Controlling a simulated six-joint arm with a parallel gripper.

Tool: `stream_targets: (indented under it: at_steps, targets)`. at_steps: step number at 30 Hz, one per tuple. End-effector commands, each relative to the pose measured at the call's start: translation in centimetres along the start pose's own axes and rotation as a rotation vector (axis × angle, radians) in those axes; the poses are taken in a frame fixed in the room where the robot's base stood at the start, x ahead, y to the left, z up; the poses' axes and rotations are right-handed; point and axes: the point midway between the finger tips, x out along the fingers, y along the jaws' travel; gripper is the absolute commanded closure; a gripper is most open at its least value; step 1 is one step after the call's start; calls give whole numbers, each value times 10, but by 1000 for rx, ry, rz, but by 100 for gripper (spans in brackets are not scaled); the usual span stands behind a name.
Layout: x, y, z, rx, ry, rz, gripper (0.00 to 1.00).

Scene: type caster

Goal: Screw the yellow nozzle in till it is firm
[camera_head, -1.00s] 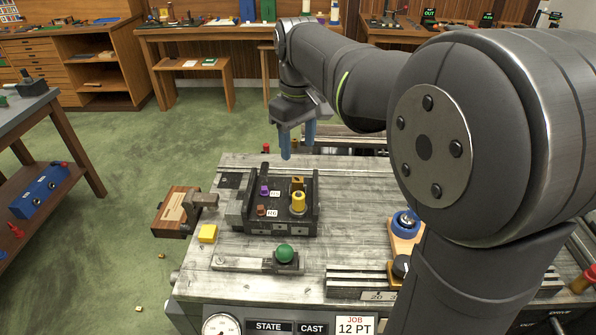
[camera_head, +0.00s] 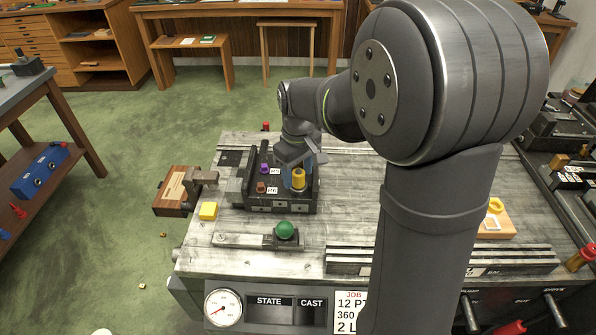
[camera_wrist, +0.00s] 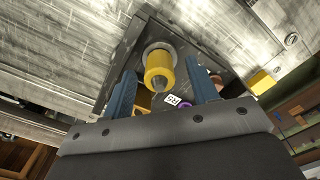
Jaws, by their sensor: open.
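The yellow nozzle (camera_head: 298,179) stands upright on the right part of the dark mould block (camera_head: 281,206). In the wrist view the nozzle (camera_wrist: 158,66) shows a yellow body with a metal tip, set in a round light collar. My gripper (camera_wrist: 163,92) has its two blue fingers apart, one on each side of the nozzle's tip end, with visible gaps. In the head view my gripper (camera_head: 300,168) is down at the nozzle, and the arm partly hides the block's far side.
A purple knob (camera_head: 265,169) and a brown knob (camera_head: 261,187) sit on the block left of the nozzle.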

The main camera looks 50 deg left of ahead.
Motion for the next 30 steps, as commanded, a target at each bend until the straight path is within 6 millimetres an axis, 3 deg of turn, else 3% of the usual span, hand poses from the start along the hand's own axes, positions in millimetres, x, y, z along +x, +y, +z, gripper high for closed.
stream_targets:
  at_steps: [8,15,16,17,21,23,24,25,30]
  targets:
    - [1,0,0,0,0,0,46]
    - [1,0,0,0,0,0,93]
    - [1,0,0,0,0,0,95]
    - [1,0,0,0,0,0,76]
    - [1,0,0,0,0,0,100]
    - [1,0,0,0,0,0,100]
    - [1,0,0,0,0,0,66]
    - [1,0,0,0,0,0,61]
    - [1,0,0,0,0,0,61]
